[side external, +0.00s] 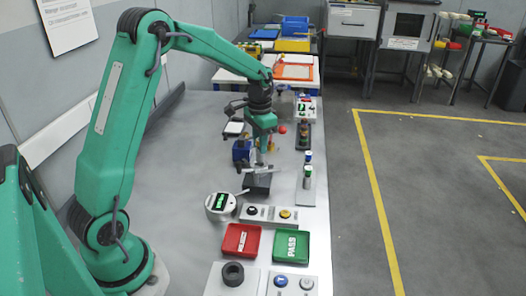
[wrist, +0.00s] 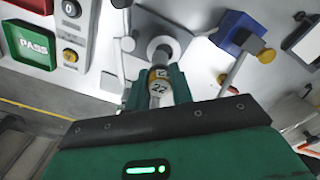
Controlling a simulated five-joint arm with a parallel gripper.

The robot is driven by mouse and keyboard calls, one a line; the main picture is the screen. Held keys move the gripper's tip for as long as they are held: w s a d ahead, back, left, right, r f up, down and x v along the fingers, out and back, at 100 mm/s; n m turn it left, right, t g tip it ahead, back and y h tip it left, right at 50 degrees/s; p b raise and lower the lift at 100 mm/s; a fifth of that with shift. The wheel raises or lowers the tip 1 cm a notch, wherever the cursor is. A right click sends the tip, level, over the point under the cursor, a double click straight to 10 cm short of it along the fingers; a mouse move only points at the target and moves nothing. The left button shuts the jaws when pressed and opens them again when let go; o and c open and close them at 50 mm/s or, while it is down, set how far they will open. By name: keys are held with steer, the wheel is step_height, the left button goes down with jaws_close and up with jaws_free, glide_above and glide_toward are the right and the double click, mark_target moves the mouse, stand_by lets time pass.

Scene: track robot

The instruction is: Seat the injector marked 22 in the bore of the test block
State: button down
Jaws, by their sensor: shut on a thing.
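The injector marked 22 (wrist: 158,88) has a pale body with a yellow band and shows upright between my fingers in the wrist view. My gripper (wrist: 158,92) is shut on it. In the side external view my gripper (side external: 262,151) points down above the dark test block (side external: 257,187). The block also shows in the wrist view (wrist: 182,28), with a light round collar at the injector's far end. The bore itself is hidden behind the injector and collar, so I cannot tell how far the tip is in.
A blue vise-like device (wrist: 236,35) stands close beside the block. A round gauge (side external: 220,205) and a button box (side external: 268,213) are in front. A rail with several upright parts (side external: 306,190) is at the right. Red (side external: 241,241) and green PASS (side external: 290,247) trays lie nearer.

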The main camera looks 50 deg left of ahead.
mark_target(259, 154)
steer(key=shift+w+a+f, duration=0.1)
steer(key=shift+a+f, duration=0.1)
steer(key=shift+a, duration=0.15)
steer(key=shift+f, duration=0.1)
steer(key=shift+f, duration=1.9)
steer(key=shift+f, duration=0.1)
steer(key=c, duration=1.2)
jaws_free()
step_height(259, 154, up, 12)
steer(key=shift+r, duration=0.1)
